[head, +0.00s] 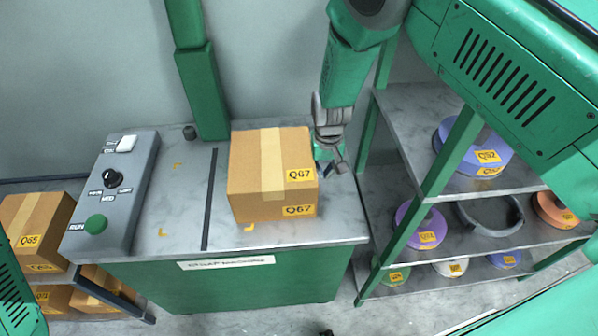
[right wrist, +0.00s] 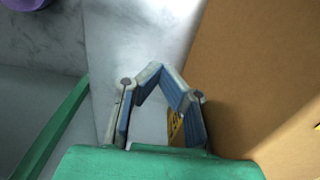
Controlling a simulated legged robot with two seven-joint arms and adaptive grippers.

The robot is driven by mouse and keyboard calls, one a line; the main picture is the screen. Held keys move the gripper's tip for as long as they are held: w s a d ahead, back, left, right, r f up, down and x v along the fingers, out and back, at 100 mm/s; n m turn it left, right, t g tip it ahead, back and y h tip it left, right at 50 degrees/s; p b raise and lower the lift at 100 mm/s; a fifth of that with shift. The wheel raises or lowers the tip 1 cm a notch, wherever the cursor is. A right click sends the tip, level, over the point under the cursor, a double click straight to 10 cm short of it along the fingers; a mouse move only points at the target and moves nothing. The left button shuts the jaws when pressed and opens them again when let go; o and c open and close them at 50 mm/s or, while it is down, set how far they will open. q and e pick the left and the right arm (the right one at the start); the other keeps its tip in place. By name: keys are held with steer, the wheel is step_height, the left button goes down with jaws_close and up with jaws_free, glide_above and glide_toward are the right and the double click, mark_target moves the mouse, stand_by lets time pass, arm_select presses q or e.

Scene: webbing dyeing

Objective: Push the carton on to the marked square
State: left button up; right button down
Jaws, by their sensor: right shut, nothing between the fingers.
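The carton (head: 243,185) is a brown taped box with Q67 labels, upright on the grey bench top (head: 185,205). Yellow corner marks of the square (head: 165,233) show to its left, and one more shows at its near left edge; the far right corner is hidden, apparently behind the carton. The carton seems to overlap only the right part of the square. My right gripper (head: 336,161) is shut and empty, low at the carton's right side. In the right wrist view the fingers (right wrist: 157,72) are close beside the carton wall (right wrist: 255,60); contact is unclear. My left gripper is out of view.
A dark strip (head: 209,200) crosses the bench. A control box (head: 120,180) with a green button stands at the left, a green post (head: 203,90) behind. Shelves with spools (head: 475,150) stand right; cartons (head: 35,225) sit on a lower rack left.

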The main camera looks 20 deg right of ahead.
steer(key=shift+w+a+b, duration=0.2)
steer(key=shift+w+a, duration=0.05)
steer(key=shift+a, duration=0.75)
steer(key=shift+w+a+b, duration=0.15)
steer(key=shift+w+a, duration=0.05)
steer(key=shift+a, duration=0.75)
steer(key=shift+w+a+b, duration=0.25)
steer(key=shift+a+b, duration=0.05)
steer(key=shift+a, duration=0.7)
steer(key=shift+w+a+b, duration=0.25)
steer(key=shift+a, duration=0.8)
steer(key=shift+w+a+b, duration=0.25)
steer(key=shift+a+b, duration=0.05)
steer(key=shift+a, duration=0.7)
steer(key=shift+w+a+b, duration=0.2)
steer(key=shift+a+b, duration=0.1)
steer(key=shift+a, duration=0.5)
steer(key=shift+w+a+b, duration=0.15)
steer(key=shift+a+b, duration=0.15)
steer(key=shift+a, duration=0.55)
steer(key=shift+w+a+b, duration=0.2)
steer(key=shift+a+b, duration=0.1)
steer(key=shift+a, duration=0.5)
steer(key=shift+w+a+b, duration=0.15)
steer(key=shift+a+b, duration=0.3)
steer(key=shift+a, duration=0.4)
steer(key=shift+d, duration=0.15)
